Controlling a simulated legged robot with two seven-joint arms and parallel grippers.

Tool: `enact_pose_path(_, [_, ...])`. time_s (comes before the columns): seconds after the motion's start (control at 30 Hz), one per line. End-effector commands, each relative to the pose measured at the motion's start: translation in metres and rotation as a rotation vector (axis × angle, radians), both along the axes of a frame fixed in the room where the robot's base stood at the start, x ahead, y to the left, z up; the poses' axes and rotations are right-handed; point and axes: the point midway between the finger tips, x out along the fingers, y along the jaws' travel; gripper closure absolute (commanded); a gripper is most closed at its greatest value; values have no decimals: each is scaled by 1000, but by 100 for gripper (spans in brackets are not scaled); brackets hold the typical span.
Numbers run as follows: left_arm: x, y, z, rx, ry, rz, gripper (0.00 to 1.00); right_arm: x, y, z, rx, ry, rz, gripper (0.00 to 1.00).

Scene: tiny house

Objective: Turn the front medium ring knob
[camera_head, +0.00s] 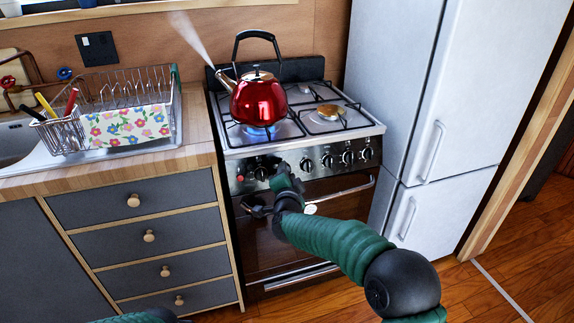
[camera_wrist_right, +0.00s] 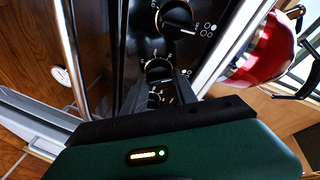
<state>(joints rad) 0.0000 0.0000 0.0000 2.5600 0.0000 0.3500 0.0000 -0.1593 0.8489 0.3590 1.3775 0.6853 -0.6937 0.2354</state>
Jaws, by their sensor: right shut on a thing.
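The stove's front panel (camera_head: 331,171) carries a row of black ring knobs. My right gripper (camera_head: 284,170) is at this panel, toward its left part, and hides the knob under it. In the right wrist view, its two fingers (camera_wrist_right: 157,85) are shut around a black knob (camera_wrist_right: 158,67). Another black knob (camera_wrist_right: 176,17) with a white burner diagram beside it shows just past it, free of the fingers. Several knobs to the right of the gripper in the head view, such as this one (camera_head: 327,160), are untouched. My left gripper is out of view.
A red kettle (camera_head: 259,101) steams on the front left ring over a blue flame (camera_head: 262,131). The oven handle (camera_head: 340,192) runs below the knobs. A white fridge (camera_head: 425,90) stands close on the right. Drawers (camera_head: 137,204) and a dish rack (camera_head: 120,90) are on the left.

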Motion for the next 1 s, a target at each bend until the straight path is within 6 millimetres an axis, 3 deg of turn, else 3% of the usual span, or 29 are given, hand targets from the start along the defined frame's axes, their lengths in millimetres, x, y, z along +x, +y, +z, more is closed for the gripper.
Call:
enact_pose_path(0.1, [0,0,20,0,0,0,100,0,0,4,97,36,-34,100])
enact_pose_path(0.4, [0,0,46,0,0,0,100,0,-1,2,304,104,-109,100])
enact_pose_path(1.0, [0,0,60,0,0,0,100,0,-1,-4,445,151,-158,100])
